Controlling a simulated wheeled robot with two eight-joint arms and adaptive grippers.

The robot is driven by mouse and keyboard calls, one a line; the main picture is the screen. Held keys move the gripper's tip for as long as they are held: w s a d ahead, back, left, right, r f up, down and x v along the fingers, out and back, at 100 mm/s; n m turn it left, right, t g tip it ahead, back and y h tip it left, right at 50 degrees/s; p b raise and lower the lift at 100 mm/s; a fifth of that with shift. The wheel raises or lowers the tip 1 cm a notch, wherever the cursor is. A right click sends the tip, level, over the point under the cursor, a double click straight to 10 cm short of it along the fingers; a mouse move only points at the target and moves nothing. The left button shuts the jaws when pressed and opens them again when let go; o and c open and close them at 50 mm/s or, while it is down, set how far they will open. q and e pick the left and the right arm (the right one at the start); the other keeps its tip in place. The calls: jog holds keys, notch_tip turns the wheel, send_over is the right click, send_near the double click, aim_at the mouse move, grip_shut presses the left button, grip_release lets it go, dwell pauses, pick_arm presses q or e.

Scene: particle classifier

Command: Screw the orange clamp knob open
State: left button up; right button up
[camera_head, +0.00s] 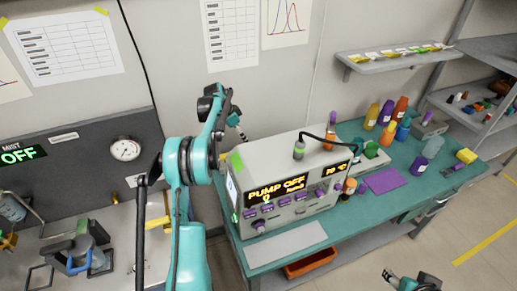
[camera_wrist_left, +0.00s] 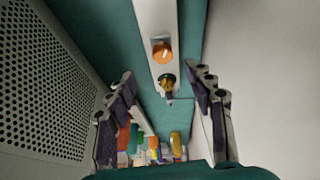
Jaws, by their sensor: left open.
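The orange clamp knob (camera_wrist_left: 162,52) shows in the left wrist view, round and set in a pale upright bar above a dark and brass-coloured fitting (camera_wrist_left: 167,80). I cannot make it out in the head view. My left gripper (camera_wrist_left: 160,77) is open, its two fingers apart on either side of the fitting in the picture, with the knob beyond them. Nothing is between the fingers that I can see touching them. In the head view the left gripper (camera_head: 236,122) is behind the pump box (camera_head: 290,185). My right gripper (camera_head: 410,281) is at the bottom edge, partly cut off.
A perforated panel (camera_wrist_left: 45,85) is close on the left in the wrist view, and a plain pale surface (camera_wrist_left: 265,70) is on the right. Several coloured bottles (camera_head: 385,113) stand right of the pump box on the teal bench (camera_head: 408,185). An orange bin (camera_head: 309,264) is below.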

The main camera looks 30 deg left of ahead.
pick_arm(q)
jog(key=shift+w+b+x, duration=0.15)
jog(key=shift+b+x, duration=0.45)
jog(key=shift+x, duration=1.7)
jog(key=shift+w+b+x, duration=0.15)
jog(key=shift+b+x, duration=0.4)
jog(key=shift+x, duration=1.75)
pick_arm(e)
jog(key=shift+w+d+f, duration=0.1)
jog(key=shift+w+f, duration=0.15)
jog(key=shift+f, duration=0.5)
jog(key=shift+w+d+f, duration=0.1)
jog(key=shift+w+f, duration=0.15)
jog(key=shift+f, duration=0.5)
pick_arm(q)
jog(key=shift+a+r, duration=0.1)
jog(key=c, duration=1.2)
jog(key=shift+o, duration=0.2)
